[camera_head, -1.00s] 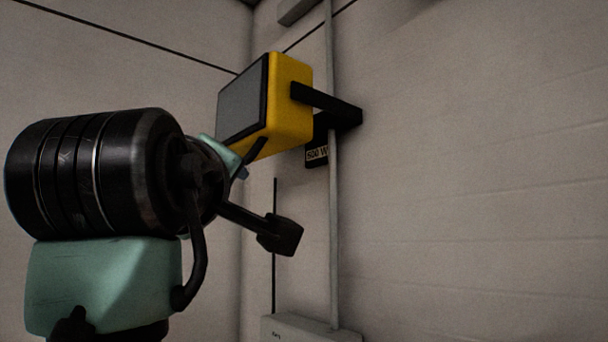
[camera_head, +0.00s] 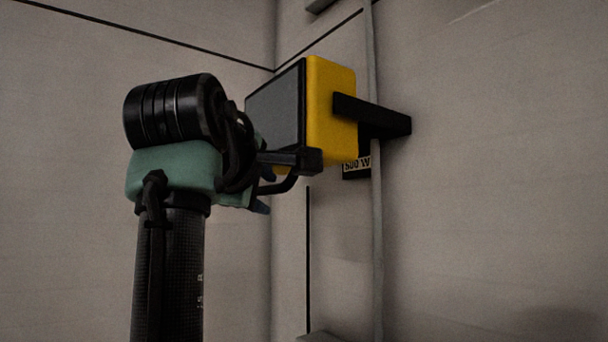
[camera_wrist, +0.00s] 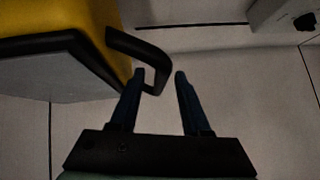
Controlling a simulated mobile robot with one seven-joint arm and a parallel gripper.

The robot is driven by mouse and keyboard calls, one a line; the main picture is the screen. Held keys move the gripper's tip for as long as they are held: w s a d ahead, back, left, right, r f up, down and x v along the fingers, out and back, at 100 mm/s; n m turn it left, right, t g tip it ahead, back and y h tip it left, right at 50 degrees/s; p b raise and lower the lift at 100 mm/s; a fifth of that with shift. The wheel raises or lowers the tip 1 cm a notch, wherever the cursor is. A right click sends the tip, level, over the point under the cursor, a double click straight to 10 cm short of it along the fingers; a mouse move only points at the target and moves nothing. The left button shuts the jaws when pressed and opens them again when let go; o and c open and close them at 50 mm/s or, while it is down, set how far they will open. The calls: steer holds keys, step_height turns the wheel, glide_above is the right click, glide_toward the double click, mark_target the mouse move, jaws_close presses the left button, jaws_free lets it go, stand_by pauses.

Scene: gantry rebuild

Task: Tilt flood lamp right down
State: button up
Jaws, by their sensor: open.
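The flood lamp (camera_head: 332,110) has a yellow housing and a grey front panel that faces left; a black bracket holds it to the wall. In the wrist view the lamp (camera_wrist: 95,20) fills the upper left. A black bent handle (camera_wrist: 150,50) sticks out from its edge. My gripper (camera_wrist: 160,74) is open, with two dark blue fingers. The handle's bent end reaches between the fingertips, close to the left finger; contact cannot be told. In the head view the handle (camera_head: 284,186) shows below the lamp, and my wrist hides part of the lamp's front and most of the gripper.
A "500 W" label (camera_head: 357,164) sits under the bracket (camera_head: 385,122). A vertical conduit (camera_head: 377,230) runs down the wall beside the lamp. A grey box (camera_wrist: 283,18) shows at the upper right of the wrist view. The wall to the right is bare.

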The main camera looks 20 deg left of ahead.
steer(key=shift+w+p, duration=0.6)
steer(key=shift+w, duration=0.55)
steer(key=shift+w+a+f, duration=0.2)
steer(key=shift+w+f, duration=0.05)
steer(key=shift+w, duration=0.35)
jaws_close()
